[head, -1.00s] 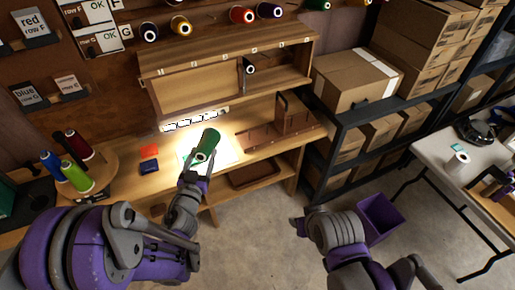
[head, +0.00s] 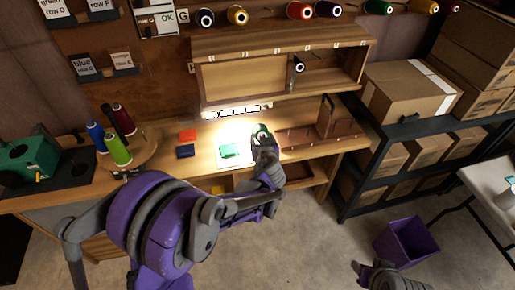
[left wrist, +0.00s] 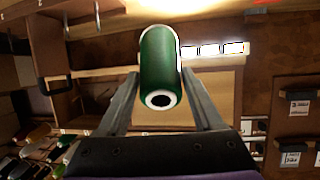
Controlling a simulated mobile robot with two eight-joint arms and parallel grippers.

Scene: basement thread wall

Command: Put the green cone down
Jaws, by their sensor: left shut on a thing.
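The green cone (left wrist: 160,62) is held between the two fingers of my left gripper (left wrist: 158,85) in the left wrist view, its open end toward the camera. In the head view my left gripper (head: 264,145) is over the lit workbench (head: 205,185), and only a bit of the green cone (head: 261,129) shows past it. Whether the cone touches the bench is hidden. Part of my right arm shows at the bottom right of the head view, and its jaw opening is not clear.
A green card (head: 230,150) lies left of my left gripper, with red (head: 187,135) and blue (head: 185,151) cards further left. A round stand (head: 140,155) with several cones is at left. A brown divider (head: 327,117) stands at right. A purple bin (head: 407,241) is on the floor.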

